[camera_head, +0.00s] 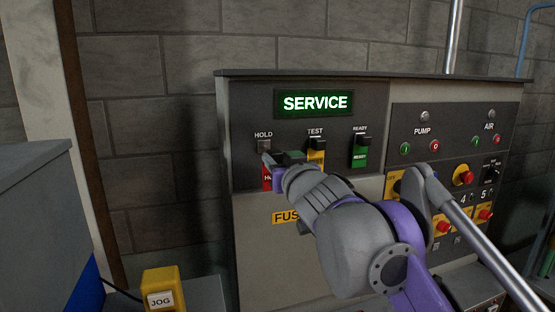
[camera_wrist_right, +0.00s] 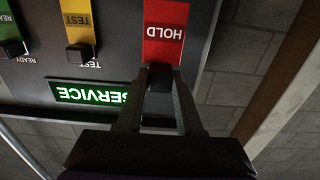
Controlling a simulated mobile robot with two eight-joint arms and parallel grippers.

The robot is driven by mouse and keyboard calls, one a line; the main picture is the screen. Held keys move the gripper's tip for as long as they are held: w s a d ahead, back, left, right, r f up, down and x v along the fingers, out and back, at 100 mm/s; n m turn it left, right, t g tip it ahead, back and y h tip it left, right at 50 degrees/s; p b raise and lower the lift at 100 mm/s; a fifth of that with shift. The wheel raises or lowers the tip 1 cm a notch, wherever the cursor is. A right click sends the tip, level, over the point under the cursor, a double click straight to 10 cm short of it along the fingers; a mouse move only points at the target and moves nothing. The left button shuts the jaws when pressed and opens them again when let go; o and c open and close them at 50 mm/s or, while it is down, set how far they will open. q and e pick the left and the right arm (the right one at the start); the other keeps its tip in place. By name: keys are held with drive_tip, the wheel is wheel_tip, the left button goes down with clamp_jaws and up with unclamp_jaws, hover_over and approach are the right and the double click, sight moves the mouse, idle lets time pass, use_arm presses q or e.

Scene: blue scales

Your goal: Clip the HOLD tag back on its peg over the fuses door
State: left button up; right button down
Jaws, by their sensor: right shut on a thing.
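The red HOLD tag (camera_head: 267,180) shows partly behind my right gripper (camera_head: 275,160) at the upper left of the panel. In the wrist view, upside down, my right gripper (camera_wrist_right: 160,72) is shut on the black clip end of the HOLD tag (camera_wrist_right: 165,32). A grey block, apparently the HOLD peg (camera_head: 264,146), sits under the printed word HOLD, just above the gripper. Whether tag and peg touch is hidden. The fuses door (camera_head: 258,247), with a yellow label partly covered by my arm, lies below. My left gripper is not in view.
A yellow TEST tag (camera_head: 316,158) and a green READY tag (camera_head: 360,157) hang to the right. A lit SERVICE sign (camera_head: 315,103) is above. Pump and air buttons fill the right panel. A yellow JOG box (camera_head: 161,288) stands at lower left.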

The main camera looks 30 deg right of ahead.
sight(277, 159)
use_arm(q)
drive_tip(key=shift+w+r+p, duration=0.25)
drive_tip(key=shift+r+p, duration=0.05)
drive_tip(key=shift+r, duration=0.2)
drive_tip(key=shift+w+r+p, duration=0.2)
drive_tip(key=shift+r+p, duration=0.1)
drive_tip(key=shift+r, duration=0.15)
use_arm(e)
drive_tip(key=shift+x, duration=2.85)
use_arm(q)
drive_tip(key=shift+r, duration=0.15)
use_arm(e)
drive_tip(key=shift+w, duration=0.55)
drive_tip(key=shift+c, duration=2.3)
unclamp_jaws()
drive_tip(key=shift+s, duration=0.1)
drive_tip(key=b+v, duration=0.1)
drive_tip(key=v, duration=0.8)
drive_tip(key=shift+s+b, duration=0.3)
drive_tip(key=shift+b, duration=0.1)
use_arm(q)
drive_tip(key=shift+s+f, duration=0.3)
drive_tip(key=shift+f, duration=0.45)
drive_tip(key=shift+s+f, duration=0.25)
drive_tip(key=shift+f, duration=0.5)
use_arm(e)
drive_tip(key=shift+s+a, duration=0.1)
drive_tip(key=shift+s, duration=0.45)
